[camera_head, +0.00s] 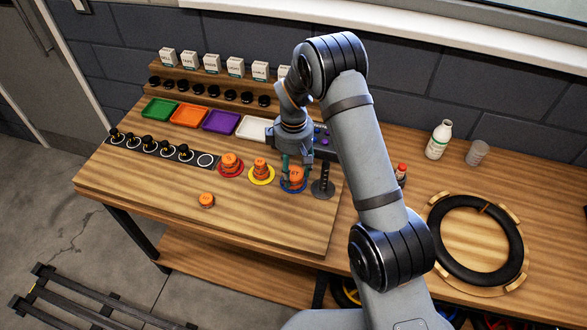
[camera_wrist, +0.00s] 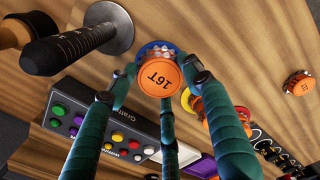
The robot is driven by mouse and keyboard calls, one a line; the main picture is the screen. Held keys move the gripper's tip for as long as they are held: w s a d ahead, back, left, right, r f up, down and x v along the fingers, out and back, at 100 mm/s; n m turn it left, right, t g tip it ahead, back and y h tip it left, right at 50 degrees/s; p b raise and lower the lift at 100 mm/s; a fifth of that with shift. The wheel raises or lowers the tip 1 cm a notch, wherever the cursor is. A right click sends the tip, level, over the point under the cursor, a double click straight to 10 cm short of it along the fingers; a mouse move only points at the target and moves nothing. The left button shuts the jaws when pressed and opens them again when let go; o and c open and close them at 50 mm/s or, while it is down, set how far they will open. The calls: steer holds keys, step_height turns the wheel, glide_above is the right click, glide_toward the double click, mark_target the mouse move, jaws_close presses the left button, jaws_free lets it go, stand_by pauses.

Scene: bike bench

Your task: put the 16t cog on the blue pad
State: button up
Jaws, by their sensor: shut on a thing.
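The orange 16t cog (camera_wrist: 158,80), with "16T" on its face, sits between the teal fingers of my gripper (camera_wrist: 160,85) in the wrist view. In the head view the cog (camera_head: 296,174) is over the blue pad (camera_head: 287,188), with my gripper (camera_head: 294,166) around it from above. My gripper is shut on the cog. The blue pad shows partly past the cog in the wrist view (camera_wrist: 150,48). The cog hides the pad's middle, so I cannot tell whether they touch.
A red pad (camera_head: 222,171) and a yellow pad (camera_head: 255,181) to the left bear orange cogs. A loose orange cog (camera_head: 206,200) lies near the front. A dark upright post (camera_head: 325,176) stands close to the right of the blue pad. Coloured trays (camera_head: 221,121) lie behind.

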mark_target(294, 173)
steer(key=shift+f, duration=0.15)
steer(key=shift+f, duration=0.15)
steer(key=o, duration=1.1)
steer(key=shift+o, duration=0.4)
steer(key=shift+w+r, duration=0.1)
steer(key=shift+r, duration=0.6)
step_height(294, 173, up, 11)
steer(key=b, duration=0.1)
steer(key=shift+r, duration=0.15)
